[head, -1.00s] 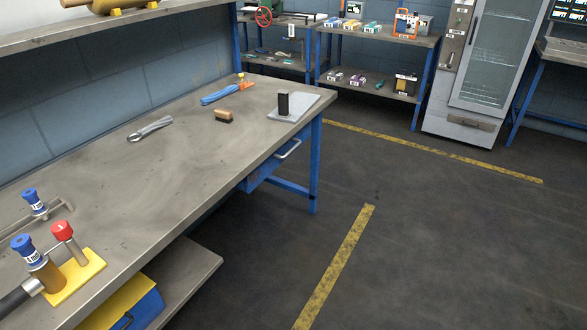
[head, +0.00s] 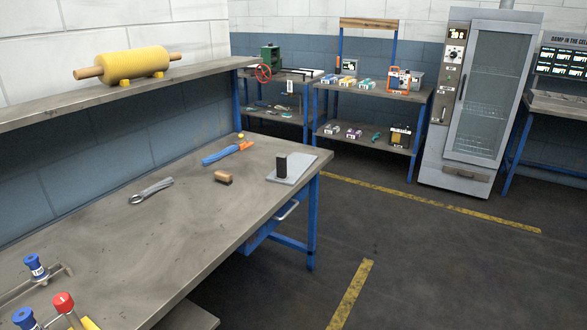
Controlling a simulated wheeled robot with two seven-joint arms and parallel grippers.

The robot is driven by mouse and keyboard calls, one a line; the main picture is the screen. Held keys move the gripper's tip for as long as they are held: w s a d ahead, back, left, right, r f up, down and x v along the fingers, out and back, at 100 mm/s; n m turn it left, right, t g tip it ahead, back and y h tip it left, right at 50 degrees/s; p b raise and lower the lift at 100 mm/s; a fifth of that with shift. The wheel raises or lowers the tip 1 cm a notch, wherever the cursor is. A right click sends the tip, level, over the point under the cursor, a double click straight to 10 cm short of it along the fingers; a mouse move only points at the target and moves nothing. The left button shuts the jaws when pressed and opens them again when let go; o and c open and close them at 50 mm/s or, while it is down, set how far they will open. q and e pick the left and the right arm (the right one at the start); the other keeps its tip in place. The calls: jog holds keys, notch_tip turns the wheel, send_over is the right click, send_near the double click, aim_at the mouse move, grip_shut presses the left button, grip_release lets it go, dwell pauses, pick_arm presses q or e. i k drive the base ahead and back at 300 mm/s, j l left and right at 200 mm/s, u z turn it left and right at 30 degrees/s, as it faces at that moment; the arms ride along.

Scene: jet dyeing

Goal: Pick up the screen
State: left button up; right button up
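A yellow ribbed cylinder (head: 134,65) with lighter rod ends lies on its side on the grey upper shelf (head: 50,103) at the upper left, held on small yellow supports. I cannot tell for sure whether this is the screen. A flat grey plate (head: 298,168) with an upright black block (head: 281,167) lies at the workbench's right end. Neither of my grippers shows in the head view.
The grey workbench (head: 185,235) carries a wrench (head: 151,191), a brush (head: 223,177), a blue and orange tool (head: 222,153) and blue- and red-topped valves. Shelves with small boxes and a glass-door cabinet (head: 490,95) stand behind. The floor (head: 430,265) at right is clear.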

aim_at(289, 171)
jog(key=i+l+z, duration=0.15)
jog(key=i, duration=0.25)
jog(key=i+l+z, duration=0.15)
jog(key=i+l, duration=0.15)
jog(key=i, duration=0.1)
